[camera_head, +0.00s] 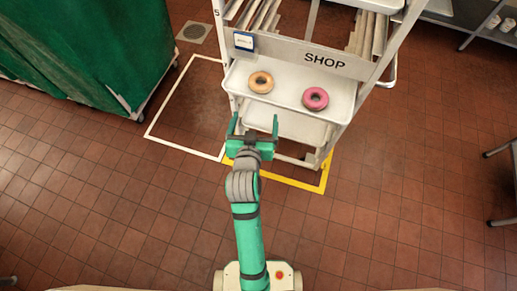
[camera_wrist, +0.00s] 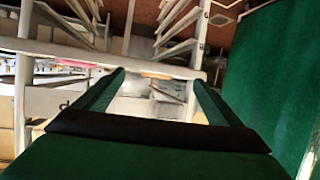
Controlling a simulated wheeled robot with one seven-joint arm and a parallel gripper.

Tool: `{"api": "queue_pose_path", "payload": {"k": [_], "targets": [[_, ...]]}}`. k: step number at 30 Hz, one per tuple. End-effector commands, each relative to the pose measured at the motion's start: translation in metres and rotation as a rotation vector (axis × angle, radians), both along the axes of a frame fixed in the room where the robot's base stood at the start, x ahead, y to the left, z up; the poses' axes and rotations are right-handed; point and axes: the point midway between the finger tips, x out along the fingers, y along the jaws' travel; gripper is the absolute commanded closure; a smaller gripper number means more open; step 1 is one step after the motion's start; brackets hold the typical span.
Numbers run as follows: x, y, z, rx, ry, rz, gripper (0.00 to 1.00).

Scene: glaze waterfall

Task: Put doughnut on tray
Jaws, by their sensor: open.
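A tan-glazed doughnut (camera_head: 252,83) and a pink-glazed doughnut (camera_head: 306,99) lie apart on a white tray (camera_head: 287,97). The tray sits in the rack under the SHOP sign, the tan one left and the pink one right. My gripper (camera_head: 254,121) is open and empty in front of the rack, just below the tray's front edge in the picture, nearer the tan doughnut. In the wrist view, my gripper's green fingers (camera_wrist: 155,80) stand apart with nothing held between them. No doughnut can be made out clearly in that view.
The white rack (camera_head: 360,75) has more sheets above and another tray (camera_head: 285,124) below. A green-covered cart (camera_head: 75,50) stands at the left; its green cover fills the wrist view's right side (camera_wrist: 270,80). Tiled floor is clear around my arm. Metal legs (camera_head: 500,150) show at the right edge.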

Motion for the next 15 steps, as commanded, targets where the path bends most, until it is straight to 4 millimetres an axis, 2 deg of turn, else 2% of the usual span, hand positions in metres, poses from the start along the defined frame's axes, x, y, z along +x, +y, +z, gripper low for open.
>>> {"api": "queue_pose_path", "payload": {"k": [1,6,15], "targets": [[-0.016,-0.002,-0.014,-0.005,0.008,0.011,0.11],[-0.061,-0.002,-0.040,-0.011,-0.013,0.054,0.11],[-0.150,-0.003,-0.063,-0.007,-0.050,0.101,0.11]]}}
